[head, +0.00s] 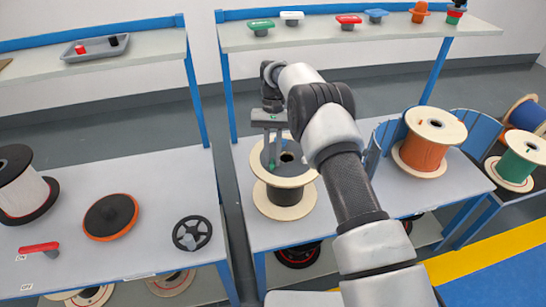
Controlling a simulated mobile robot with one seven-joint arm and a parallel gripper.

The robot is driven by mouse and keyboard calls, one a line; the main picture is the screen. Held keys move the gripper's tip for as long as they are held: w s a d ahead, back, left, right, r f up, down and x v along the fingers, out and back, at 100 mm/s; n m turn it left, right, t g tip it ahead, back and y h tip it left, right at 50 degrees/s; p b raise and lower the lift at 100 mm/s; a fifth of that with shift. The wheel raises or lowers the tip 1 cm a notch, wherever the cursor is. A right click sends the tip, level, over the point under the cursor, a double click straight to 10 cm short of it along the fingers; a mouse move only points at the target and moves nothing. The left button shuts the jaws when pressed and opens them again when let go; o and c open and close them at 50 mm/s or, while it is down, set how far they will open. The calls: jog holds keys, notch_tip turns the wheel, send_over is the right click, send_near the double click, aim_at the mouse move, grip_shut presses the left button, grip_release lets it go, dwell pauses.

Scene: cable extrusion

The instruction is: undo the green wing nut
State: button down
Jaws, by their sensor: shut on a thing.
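My gripper (272,160) points down over a spool with pale wooden flanges and dark cable (285,193) on the middle bench. Its fingers are shut on a small green thing at the fingertips, which I take to be the green wing nut (272,167). Little of it shows between the fingers. The spool's top has a dark centre hole (287,157) just right of the fingertips. A larger green knob-like piece (261,26) lies on the upper shelf, apart from my gripper.
An orange spool (427,145) stands between blue curved guards (483,130) on the right. White, red and blue pieces and an orange one line the upper shelf (330,37). A black handwheel (192,233) and red lever (38,248) are on the left bench.

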jog(key=shift+a+n+h, duration=0.1)
jog(key=shift+n+h, duration=0.8)
jog(key=shift+n, duration=1.4)
jog(key=shift+t, duration=0.3)
jog(key=c, duration=1.7)
grip_release()
jog(key=shift+o, duration=0.2)
